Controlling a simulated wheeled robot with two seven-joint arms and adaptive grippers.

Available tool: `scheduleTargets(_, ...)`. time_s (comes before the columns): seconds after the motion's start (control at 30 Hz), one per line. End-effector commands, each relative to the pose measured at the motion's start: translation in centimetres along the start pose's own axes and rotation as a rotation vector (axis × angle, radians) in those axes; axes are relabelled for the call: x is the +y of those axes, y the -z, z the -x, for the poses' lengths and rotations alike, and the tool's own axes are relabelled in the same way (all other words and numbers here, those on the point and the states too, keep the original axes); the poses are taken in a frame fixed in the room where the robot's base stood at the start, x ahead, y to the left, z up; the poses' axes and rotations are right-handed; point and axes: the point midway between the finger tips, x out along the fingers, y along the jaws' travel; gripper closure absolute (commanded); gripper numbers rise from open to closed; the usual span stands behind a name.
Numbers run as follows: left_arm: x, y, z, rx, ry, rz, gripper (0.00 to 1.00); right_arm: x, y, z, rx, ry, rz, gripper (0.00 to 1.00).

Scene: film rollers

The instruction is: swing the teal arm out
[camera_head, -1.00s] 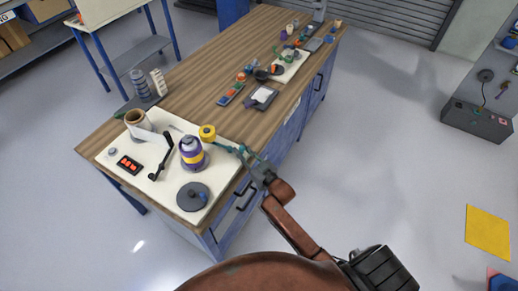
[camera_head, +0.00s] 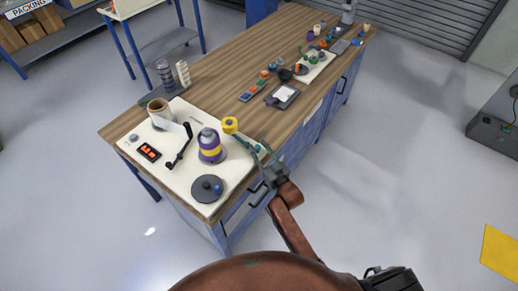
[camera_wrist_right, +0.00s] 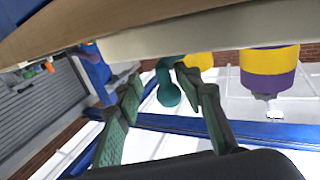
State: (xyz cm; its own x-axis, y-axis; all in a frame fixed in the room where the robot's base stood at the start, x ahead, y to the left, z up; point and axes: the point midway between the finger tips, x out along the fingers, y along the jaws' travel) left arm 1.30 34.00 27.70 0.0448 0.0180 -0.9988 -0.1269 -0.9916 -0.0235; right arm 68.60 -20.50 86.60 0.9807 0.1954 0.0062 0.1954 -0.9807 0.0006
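The teal arm (camera_head: 246,145) reaches from the yellow roller (camera_head: 230,125) over the right edge of the white board (camera_head: 180,185). My right gripper (camera_head: 264,151) is at the table's edge, around the arm's outer end. In the right wrist view the teal arm's rounded end (camera_wrist_right: 168,92) shows between the spread fingers of the right gripper (camera_wrist_right: 159,78). The fingers look open, with a gap at least on the left side. Contact on the right is unclear. The yellow roller (camera_wrist_right: 198,60) shows behind. My left gripper is not in view.
A purple and yellow spool (camera_head: 209,147) stands beside the roller. The board also holds a black crank (camera_head: 181,150), a dark disc (camera_head: 207,188) and a cardboard-coloured roll (camera_head: 159,108). The wooden table (camera_head: 220,85) has more parts farther back.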

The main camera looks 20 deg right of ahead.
Motion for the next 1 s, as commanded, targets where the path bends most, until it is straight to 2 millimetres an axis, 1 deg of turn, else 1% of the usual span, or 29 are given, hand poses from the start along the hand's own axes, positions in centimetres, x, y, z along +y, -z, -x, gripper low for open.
scheduleTargets(0.03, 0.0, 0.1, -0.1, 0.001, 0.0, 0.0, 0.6, 0.0, -1.2, 0.3, -0.024, -0.002, -0.002, 0.63)
scheduleTargets(0.2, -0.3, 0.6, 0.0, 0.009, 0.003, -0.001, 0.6, 0.1, -1.2, 0.4, -0.024, -0.002, -0.002, 0.63)
scheduleTargets(0.27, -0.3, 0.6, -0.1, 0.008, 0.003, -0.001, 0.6, 0.1, -1.2, 0.8, -0.024, -0.002, -0.001, 0.63)
scheduleTargets(0.33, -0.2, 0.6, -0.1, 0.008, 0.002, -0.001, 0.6, 0.1, -1.2, 1.6, -0.024, -0.002, -0.001, 0.63)
scheduleTargets(0.47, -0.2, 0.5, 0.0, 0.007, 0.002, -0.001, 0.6, 0.1, -0.9, 3.9, -0.018, -0.003, 0.001, 0.63)
scheduleTargets(0.6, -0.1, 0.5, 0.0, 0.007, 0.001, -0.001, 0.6, 0.0, -0.6, 6.9, -0.012, -0.002, 0.0, 0.63)
scheduleTargets(0.73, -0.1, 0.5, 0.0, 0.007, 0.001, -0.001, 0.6, 0.0, -0.4, 9.3, -0.008, -0.001, 0.0, 0.63)
scheduleTargets(0.9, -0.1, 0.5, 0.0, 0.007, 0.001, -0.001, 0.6, -0.1, -0.2, 11.4, -0.003, 0.0, 0.0, 0.63)
scheduleTargets(1.0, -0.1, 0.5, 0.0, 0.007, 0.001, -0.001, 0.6, -0.1, 0.0, 11.9, -0.001, 0.0, 0.0, 0.63)
